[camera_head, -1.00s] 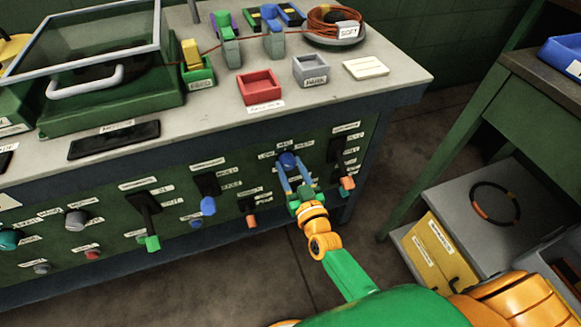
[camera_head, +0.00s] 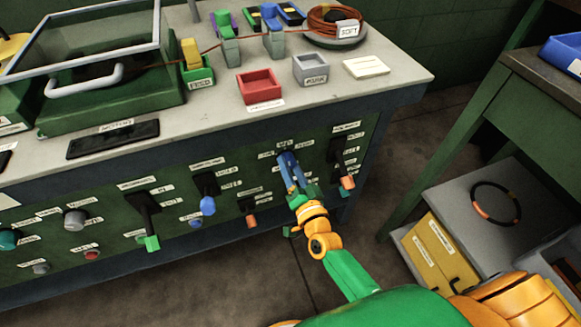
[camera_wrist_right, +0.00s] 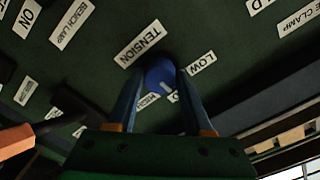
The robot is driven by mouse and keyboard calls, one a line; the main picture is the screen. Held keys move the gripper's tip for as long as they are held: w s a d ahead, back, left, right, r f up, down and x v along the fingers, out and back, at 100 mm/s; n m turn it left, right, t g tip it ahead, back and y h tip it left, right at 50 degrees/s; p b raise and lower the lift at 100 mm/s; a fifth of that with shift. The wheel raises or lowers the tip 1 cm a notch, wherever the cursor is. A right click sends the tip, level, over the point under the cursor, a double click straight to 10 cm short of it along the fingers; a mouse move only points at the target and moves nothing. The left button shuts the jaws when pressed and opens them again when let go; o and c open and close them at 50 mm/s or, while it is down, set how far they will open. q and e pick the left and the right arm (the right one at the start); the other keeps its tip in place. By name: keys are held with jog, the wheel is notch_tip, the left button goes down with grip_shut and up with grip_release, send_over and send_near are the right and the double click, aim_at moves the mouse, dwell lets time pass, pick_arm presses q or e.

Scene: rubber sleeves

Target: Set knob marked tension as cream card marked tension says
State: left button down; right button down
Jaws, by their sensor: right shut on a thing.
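The blue tension knob (camera_wrist_right: 160,72) is on the green front panel, beside a white label reading TENSION (camera_wrist_right: 141,44). A LOW label (camera_wrist_right: 201,63) and a partly hidden HIGH label (camera_wrist_right: 148,101) sit around it. A pale mark on the knob points down and slightly right in the wrist view. My right gripper (camera_head: 289,166) is shut on the knob, its blue fingers on either side. A flat cream piece (camera_head: 366,67) lies on the bench top at the right; I cannot read any writing on it. My left gripper is not in view.
A black lever with an orange tip (camera_head: 347,182) is close to the right of my gripper, and a smaller orange-tipped switch (camera_head: 251,220) is to its left. Red (camera_head: 260,88) and grey (camera_head: 311,70) trays stand on the bench above. A side table is at the right.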

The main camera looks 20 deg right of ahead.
jog(key=shift+f+m, duration=0.1)
jog(key=shift+m, duration=0.5)
jog(key=shift+c, duration=1.6)
grip_release()
jog(key=s, duration=0.7)
jog(key=shift+d+p, duration=0.15)
jog(key=shift+p, duration=0.3)
jog(key=shift+s, duration=0.1)
